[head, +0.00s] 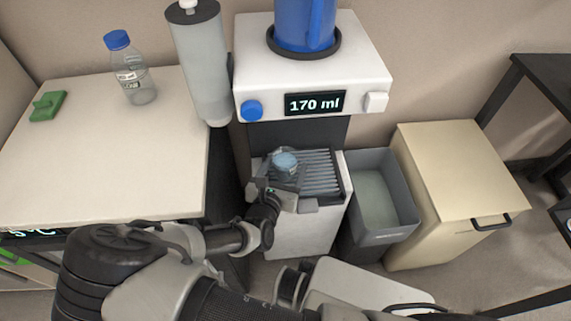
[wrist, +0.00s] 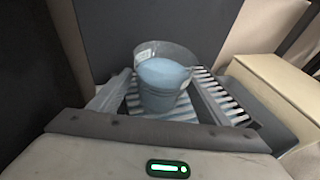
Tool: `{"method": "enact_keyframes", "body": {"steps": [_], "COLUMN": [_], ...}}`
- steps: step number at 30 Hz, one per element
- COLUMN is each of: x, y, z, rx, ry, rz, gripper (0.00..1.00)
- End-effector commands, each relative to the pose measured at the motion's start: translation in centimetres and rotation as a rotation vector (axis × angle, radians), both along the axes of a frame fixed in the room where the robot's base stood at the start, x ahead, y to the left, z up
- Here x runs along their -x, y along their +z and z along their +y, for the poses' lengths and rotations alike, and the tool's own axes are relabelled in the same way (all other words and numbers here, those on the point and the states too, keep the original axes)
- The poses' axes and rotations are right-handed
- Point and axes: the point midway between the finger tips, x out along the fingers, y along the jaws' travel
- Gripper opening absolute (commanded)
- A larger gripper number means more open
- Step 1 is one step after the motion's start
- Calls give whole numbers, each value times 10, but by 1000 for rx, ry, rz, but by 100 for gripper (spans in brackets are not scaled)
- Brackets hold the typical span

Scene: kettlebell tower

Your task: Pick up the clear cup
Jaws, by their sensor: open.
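The clear cup (head: 285,163) holds pale blue liquid and stands upright on the slatted drip tray (head: 322,177) of the dispenser. In the wrist view the cup (wrist: 163,78) is in the middle, between the two fingers of my gripper (wrist: 165,90). The fingers are open, one on each side of the cup. I cannot tell whether either finger touches it. In the head view my gripper (head: 283,178) reaches the cup from the front, and it partly hides the cup's lower part.
The dispenser (head: 355,62) overhangs the tray and its display reads 170 ml. A grey bin (head: 398,195) and a cream cabinet (head: 460,170) stand to the right. A counter (head: 80,170) at left holds a blue-capped bottle (head: 132,75) and a green object (head: 47,105).

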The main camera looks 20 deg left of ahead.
Motion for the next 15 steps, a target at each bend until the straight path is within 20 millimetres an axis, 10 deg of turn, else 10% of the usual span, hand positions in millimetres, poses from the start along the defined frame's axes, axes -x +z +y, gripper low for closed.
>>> {"method": "enact_keyframes", "body": {"steps": [11, 15], "x": [0, 0], "y": [1, 1], "z": [0, 0], "rx": [-1, -1], "ry": [0, 0], "rz": [-1, -1], "gripper": [18, 17]}}
